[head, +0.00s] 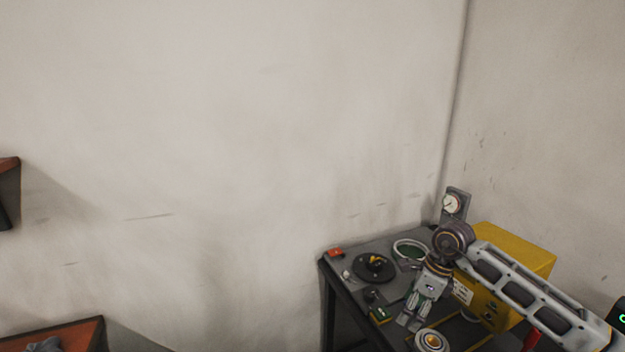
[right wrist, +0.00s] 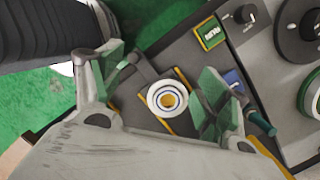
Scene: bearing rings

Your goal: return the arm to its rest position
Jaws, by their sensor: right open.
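My right arm (head: 530,290) reaches in from the right in the head view. Its gripper (head: 412,312) points down over the dark table (head: 385,245). In the right wrist view the gripper (right wrist: 163,88) is open, with green-padded fingers set wide apart. A round pale part with rings and a yellow centre (right wrist: 167,98) shows between the fingers in that view. It appears to sit on the table, apart from both fingers. It also shows in the head view (head: 432,341), just beside the fingertips. My left gripper is in neither view.
A yellow box (head: 515,255) stands at the table's right, under my arm. A gauge (head: 453,204) stands at the back corner. A black round disc (head: 373,267) and a pale ring with a green inside (head: 410,249) lie on the table. An orange-topped surface (head: 60,335) is at lower left.

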